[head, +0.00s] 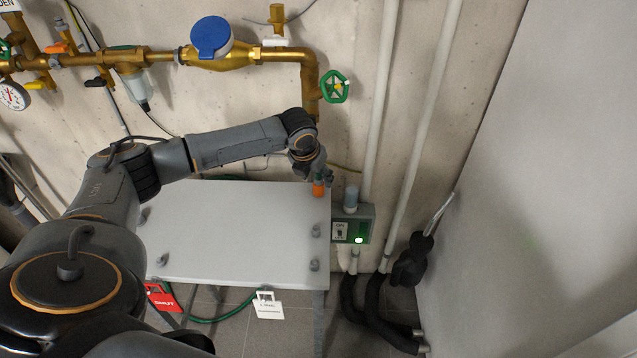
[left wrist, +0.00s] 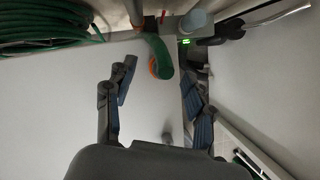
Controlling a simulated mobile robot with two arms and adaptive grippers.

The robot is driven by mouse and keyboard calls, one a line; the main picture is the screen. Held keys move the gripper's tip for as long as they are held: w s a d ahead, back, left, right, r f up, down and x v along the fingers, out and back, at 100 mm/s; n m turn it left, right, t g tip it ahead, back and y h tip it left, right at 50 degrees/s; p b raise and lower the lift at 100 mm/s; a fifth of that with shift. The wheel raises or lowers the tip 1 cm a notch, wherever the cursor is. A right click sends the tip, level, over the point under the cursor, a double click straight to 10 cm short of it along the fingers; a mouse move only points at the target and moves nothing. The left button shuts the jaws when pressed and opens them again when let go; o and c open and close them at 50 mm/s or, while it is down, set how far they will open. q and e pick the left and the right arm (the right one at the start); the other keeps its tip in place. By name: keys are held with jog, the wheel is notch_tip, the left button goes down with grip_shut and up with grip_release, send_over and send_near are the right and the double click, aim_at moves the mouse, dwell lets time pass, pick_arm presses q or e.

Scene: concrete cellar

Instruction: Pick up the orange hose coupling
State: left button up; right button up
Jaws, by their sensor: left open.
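The orange hose coupling (head: 318,188) is at the far right corner of the white table (head: 230,240), close to the wall. In the left wrist view the orange coupling (left wrist: 153,66) shows beside a short, thick green piece of hose (left wrist: 162,55) that partly covers it. My left gripper (head: 317,174) hangs just above the coupling in the head view. In the left wrist view the fingers of my left gripper (left wrist: 158,82) are spread apart, with the coupling ahead between them and nothing held. Whether a finger touches it cannot be told. My right gripper is not in view.
A grey-blue capped cylinder (head: 351,196) and a box with a lit green display (head: 352,224) stand close right of the coupling. Brass pipework (head: 310,75) with a green handwheel (head: 335,87) runs above. A coiled green hose (left wrist: 45,25) lies at the back left.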

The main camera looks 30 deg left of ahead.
aim_at(317, 177)
pick_arm(q)
jog(key=x, duration=0.3)
jog(key=shift+w+f, duration=0.1)
jog(key=shift+f, duration=0.05)
jog(key=shift+d, duration=0.1)
jog(key=shift+c, duration=0.4)
grip_shut()
